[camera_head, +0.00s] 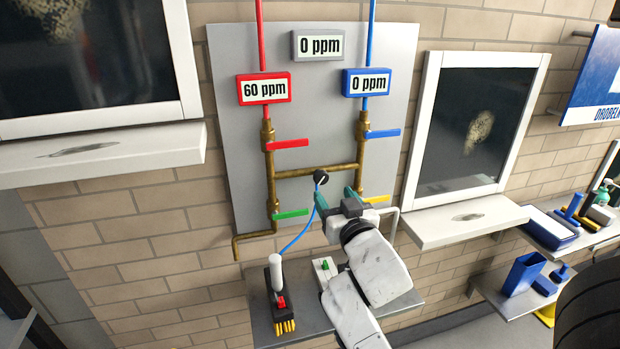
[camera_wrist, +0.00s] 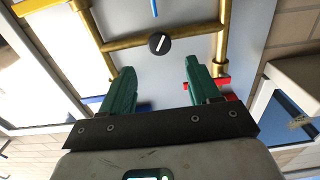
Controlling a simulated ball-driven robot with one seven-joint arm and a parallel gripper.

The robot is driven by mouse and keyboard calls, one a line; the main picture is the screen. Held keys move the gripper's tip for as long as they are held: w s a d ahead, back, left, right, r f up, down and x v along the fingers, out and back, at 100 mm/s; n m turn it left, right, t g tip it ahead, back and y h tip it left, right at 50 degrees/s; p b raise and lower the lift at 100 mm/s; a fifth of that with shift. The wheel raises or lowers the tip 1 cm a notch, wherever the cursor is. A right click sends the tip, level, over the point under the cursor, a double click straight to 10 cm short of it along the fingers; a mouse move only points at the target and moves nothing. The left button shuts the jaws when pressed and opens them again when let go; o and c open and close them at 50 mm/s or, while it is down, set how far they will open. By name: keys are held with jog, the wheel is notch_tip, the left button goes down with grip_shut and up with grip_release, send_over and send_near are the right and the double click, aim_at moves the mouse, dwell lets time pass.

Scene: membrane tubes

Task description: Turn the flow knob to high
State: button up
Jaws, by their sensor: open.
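The black round flow knob (camera_head: 320,177) sits at the middle of the brass cross pipe on the grey wall panel. In the wrist view the knob (camera_wrist: 159,43) shows a white pointer line set at a slant. No high or low marking is readable. My gripper (camera_head: 335,196) is open, its two green fingers spread just below and right of the knob in the head view. In the wrist view my gripper (camera_wrist: 159,68) has the knob centred just beyond its fingertips, with nothing visible between them. The fingers do not appear to touch the knob.
The panel carries red (camera_head: 288,143), blue (camera_head: 382,133), green (camera_head: 291,214) and yellow (camera_head: 375,198) handles near the knob. Displays read 60 ppm (camera_head: 264,89), 0 ppm (camera_head: 317,45) and 0 ppm (camera_head: 367,83). A blue tube (camera_head: 299,236) hangs below the knob, above a shelf (camera_head: 310,318).

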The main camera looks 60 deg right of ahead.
aim_at(322, 178)
jog(key=p+x, duration=0.3)
jog(key=x, duration=0.5)
jog(key=shift+w+d+r, duration=0.15)
jog(key=shift+w+d, duration=0.05)
jog(key=shift+w, duration=0.05)
jog(key=shift+w+d, duration=0.45)
jog(key=shift+d, duration=0.15)
jog(key=c, duration=0.9)
jog(key=shift+n+p, duration=0.35)
jog(key=shift+n, duration=0.25)
jog(key=shift+c, duration=0.3)
jog(key=o, duration=1)
jog(key=shift+c, duration=0.2)
